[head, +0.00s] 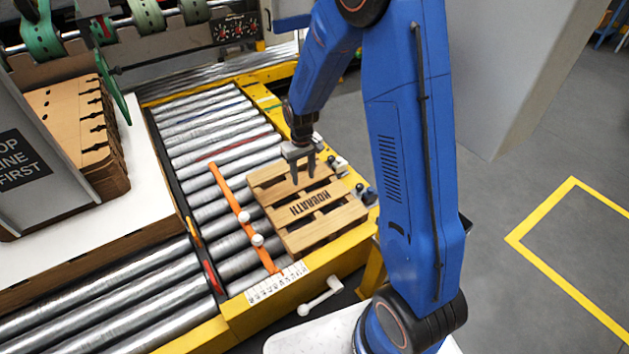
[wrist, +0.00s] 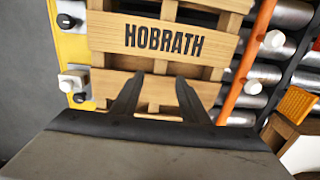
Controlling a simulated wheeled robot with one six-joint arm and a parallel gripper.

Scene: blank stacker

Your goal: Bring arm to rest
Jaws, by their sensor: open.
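My blue arm reaches over the roller conveyor in the head view. My gripper (head: 303,177) points down above the far part of a small wooden pallet marked HOBRATH (head: 311,217). Its two fingers are apart with nothing between them. In the wrist view the gripper (wrist: 157,85) shows two dark spread fingers in front of the pallet (wrist: 165,40). I cannot tell whether the fingertips touch the pallet. The pallet lies flat on the rollers.
An orange guide bar (head: 231,205) with white knobs runs along the pallet's left. The conveyor has a yellow frame (head: 340,245) and a crank handle (head: 320,296). Stacked cardboard blanks (head: 80,125) stand at left. A grey column (head: 495,80) rises at right, beside open floor (head: 545,210).

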